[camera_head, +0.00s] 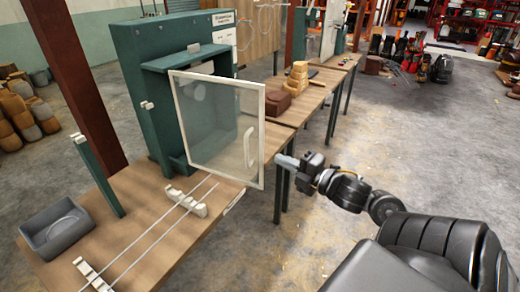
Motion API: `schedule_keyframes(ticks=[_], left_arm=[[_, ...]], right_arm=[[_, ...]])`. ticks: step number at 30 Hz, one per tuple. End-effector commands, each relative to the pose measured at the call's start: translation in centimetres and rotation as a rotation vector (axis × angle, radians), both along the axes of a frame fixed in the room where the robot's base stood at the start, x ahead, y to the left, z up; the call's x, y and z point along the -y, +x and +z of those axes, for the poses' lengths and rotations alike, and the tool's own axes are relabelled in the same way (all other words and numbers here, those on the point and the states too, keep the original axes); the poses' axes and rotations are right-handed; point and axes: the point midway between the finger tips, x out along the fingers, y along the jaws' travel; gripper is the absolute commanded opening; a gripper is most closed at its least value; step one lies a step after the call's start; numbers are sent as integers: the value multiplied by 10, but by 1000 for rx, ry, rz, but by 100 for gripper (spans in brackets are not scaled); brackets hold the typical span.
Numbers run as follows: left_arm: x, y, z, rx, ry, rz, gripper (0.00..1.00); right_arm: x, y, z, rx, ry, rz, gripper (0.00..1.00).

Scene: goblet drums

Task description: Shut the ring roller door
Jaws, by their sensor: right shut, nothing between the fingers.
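The teal ring roller machine (140,75) stands on the wooden bench at the left. Its door (210,130), a clear panel in a pale frame, stands swung out from the machine's front. A pale upright handle (249,146) is near the door's right edge. My right gripper (282,161) is shut and empty, just right of the door's lower right edge. I cannot tell whether its tip touches the frame. My left gripper is out of view.
Two thin rails with pale blocks (185,201) lie on the bench in front of the machine. A grey bin (60,228) and a teal post (97,175) are at the left. Brown and tan blocks (297,78) sit on the bench behind.

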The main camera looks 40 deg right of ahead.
Motion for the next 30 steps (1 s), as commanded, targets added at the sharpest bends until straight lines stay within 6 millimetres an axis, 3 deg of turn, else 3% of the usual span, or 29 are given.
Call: schedule_keyframes(ticks=[9,15,30], left_arm=[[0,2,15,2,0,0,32],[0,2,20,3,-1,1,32],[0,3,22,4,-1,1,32]], right_arm=[[-7,52,3,2,3,-2,0],[-11,76,2,0,3,-2,0],[-13,86,-1,-2,2,-2,0]])
